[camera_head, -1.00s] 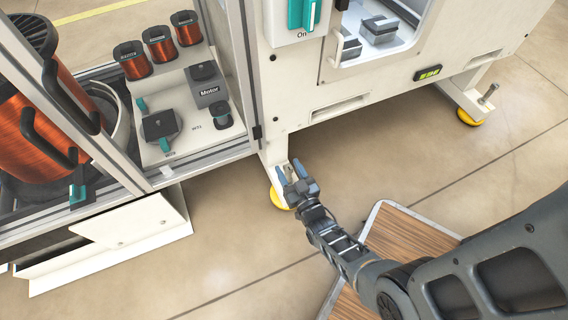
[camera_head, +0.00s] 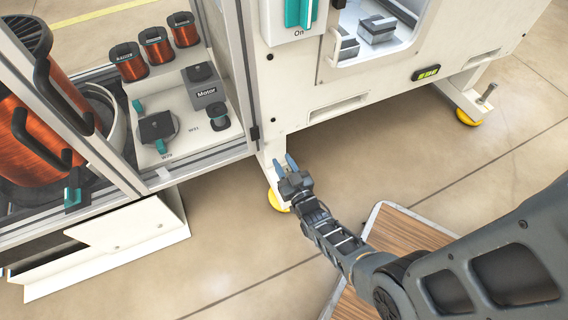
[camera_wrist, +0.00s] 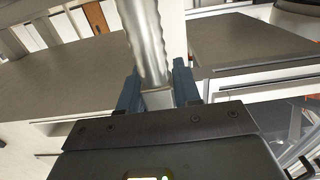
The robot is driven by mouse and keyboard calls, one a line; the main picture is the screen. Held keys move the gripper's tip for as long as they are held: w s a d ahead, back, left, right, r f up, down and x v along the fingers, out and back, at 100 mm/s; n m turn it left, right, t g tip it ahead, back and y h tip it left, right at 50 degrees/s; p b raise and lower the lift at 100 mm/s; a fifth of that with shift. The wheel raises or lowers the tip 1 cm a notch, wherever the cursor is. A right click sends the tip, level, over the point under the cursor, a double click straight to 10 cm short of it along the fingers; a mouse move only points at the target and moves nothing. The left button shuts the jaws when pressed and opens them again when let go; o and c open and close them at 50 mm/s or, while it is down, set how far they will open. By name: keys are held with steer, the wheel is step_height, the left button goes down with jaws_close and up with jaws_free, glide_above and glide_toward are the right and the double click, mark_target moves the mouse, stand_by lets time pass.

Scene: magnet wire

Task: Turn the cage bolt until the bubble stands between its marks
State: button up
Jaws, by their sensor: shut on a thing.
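My gripper (camera_head: 285,165) is at the machine's left foot, low beside the cabinet's corner. In the wrist view, its two blue fingers (camera_wrist: 158,92) are closed on a silvery threaded bolt (camera_wrist: 148,42), with the bolt's squared end between them. In the head view the bolt is mostly hidden by the gripper. The bubble level (camera_head: 426,73) is a dark case with a yellow-green window on the front of the white machine (camera_head: 345,118). Its bubble and marks are too small to read clearly.
Yellow foot pads (camera_head: 277,200) stand under the machine, and another upright bolt (camera_head: 488,92) is on the right foot. A glass-sided cabinet with copper wire spools (camera_head: 128,62) stands close on the left. A wooden-topped platform (camera_head: 405,238) lies below my arm. The floor between the feet is clear.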

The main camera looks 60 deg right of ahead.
steer(key=shift+c, duration=0.8)
steer(key=shift+w+a+r+n+t+y+p, duration=0.1)
steer(key=shift+n+t+y+p, duration=0.7)
steer(key=shift+y, duration=0.4)
steer(key=n+y+p, duration=0.1)
steer(key=n+y, duration=0.1)
steer(key=y, duration=0.1)
steer(key=shift+a+t, duration=0.1)
steer(key=shift+t, duration=0.3)
steer(key=shift+a+n+t+y, duration=0.2)
steer(key=shift+n+y, duration=0.8)
steer(key=shift+y, duration=0.45)
steer(key=shift+a+n+t+y, duration=0.1)
steer(key=shift+a+n+y, duration=0.05)
steer(key=shift+n+y, duration=1.1)
steer(key=shift+a+y, duration=0.1)
steer(key=shift+y, duration=0.4)
steer(key=o, duration=1)
steer(key=shift+c, duration=0.2)
